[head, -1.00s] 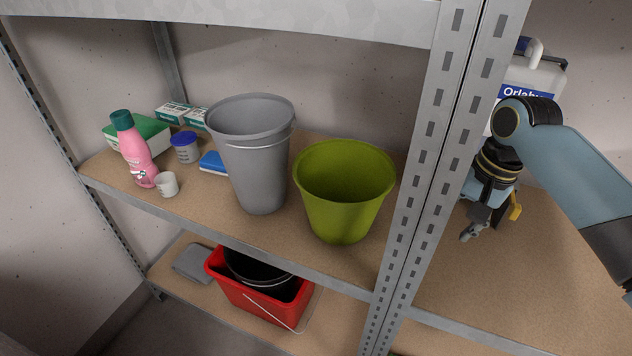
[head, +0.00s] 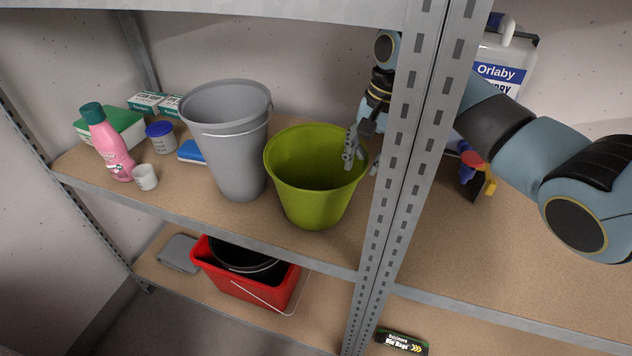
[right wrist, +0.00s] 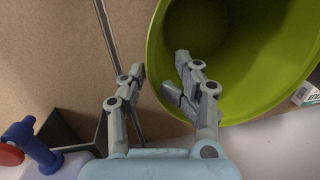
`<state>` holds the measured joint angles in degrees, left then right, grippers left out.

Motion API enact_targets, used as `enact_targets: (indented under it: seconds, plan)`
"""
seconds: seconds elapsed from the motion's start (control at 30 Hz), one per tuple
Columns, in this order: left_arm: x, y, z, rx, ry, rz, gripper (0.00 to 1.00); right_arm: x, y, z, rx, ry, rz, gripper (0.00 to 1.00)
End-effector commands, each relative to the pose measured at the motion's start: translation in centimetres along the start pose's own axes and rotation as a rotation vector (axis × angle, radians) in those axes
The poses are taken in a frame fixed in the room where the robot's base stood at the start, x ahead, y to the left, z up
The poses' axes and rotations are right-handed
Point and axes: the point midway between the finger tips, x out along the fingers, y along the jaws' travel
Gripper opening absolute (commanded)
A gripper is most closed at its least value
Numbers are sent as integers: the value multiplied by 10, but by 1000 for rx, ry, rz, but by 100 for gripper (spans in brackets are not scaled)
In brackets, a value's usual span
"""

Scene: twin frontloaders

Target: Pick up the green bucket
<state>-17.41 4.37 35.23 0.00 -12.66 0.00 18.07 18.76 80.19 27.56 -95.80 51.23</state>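The green bucket (head: 312,200) stands upright on the middle shelf, right of the grey bucket and just left of the shelf post. My right gripper (head: 360,160) is at the bucket's right rim, its arm passing behind the post. In the right wrist view, the gripper (right wrist: 160,66) is open, with a gap between its fingers. One finger overlaps the opening of the green bucket (right wrist: 258,105), and the other is outside the rim. The rim lies between them; I cannot tell whether either touches it. My left gripper is not in view.
The grey bucket (head: 236,160) stands close on the left. The metal post (head: 406,170) is close on the right. A pink bottle (head: 108,146) and white cup (head: 145,177) are farther left. A red bucket (head: 240,286) is below. A white jug (head: 503,70) stands right of the post.

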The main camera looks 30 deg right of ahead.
Motion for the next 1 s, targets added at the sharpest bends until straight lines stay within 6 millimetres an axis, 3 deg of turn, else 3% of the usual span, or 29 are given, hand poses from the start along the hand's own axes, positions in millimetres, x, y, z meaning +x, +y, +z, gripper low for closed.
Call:
enact_targets:
  seconds: [0.2, 0.4, 0.7, 0.93, 1.0]
  plan:
    - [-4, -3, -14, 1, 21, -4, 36, 30, 6, 1, 2, -7, 7, 33]
    - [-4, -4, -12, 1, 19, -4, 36, 59, 8, -1, 1, -4, 5, 33]
    - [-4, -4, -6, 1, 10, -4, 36, 64, 8, -2, 0, -2, 4, 33]
    - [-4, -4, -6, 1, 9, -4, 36, 64, 9, -2, 0, -2, 4, 3]
    - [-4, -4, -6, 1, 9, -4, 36, 64, 9, -2, 0, -2, 4, 0]
